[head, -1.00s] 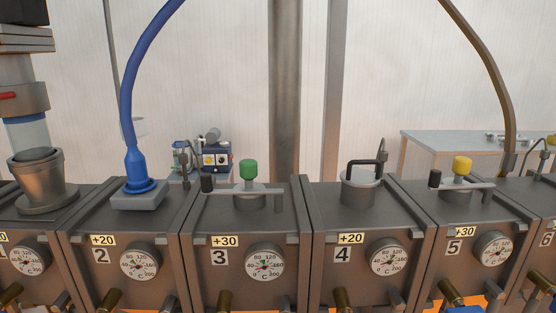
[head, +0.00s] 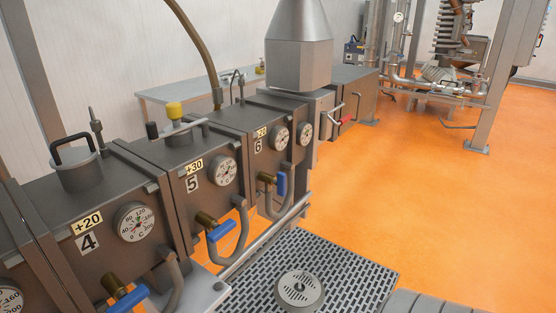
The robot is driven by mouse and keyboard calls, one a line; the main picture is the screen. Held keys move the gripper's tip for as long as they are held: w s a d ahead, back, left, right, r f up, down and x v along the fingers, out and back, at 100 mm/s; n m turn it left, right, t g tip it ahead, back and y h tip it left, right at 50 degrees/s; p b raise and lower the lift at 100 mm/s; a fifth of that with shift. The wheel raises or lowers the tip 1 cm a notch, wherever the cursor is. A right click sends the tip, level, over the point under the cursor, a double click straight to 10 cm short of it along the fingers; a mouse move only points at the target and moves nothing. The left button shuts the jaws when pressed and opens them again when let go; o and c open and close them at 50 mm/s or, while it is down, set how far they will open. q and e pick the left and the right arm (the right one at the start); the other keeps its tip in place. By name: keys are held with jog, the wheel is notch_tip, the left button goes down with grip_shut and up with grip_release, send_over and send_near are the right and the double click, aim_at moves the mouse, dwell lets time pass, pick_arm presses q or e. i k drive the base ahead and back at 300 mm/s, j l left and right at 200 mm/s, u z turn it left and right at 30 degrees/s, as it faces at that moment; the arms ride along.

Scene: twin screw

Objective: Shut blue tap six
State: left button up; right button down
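In the head view a row of dark metal barrel blocks runs from the lower left toward the back. The block marked 6 (head: 259,145) is right of the middle of the row. The blue tap at block six (head: 282,184) sits on a brass valve low on its front, its handle hanging about upright. The blue tap under block 5 (head: 219,231) and the blue tap under block 4 (head: 128,299) have handles slanting sideways. Neither of my grippers shows in this view.
A grey pipe (head: 265,236) runs along the front of the blocks. A perforated floor grate with a round cover (head: 299,290) lies in front. Orange floor (head: 430,200) is open on the right. A metal post (head: 492,95) stands at the back right.

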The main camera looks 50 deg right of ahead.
aim_at(280, 182)
jog(key=z, duration=1.65)
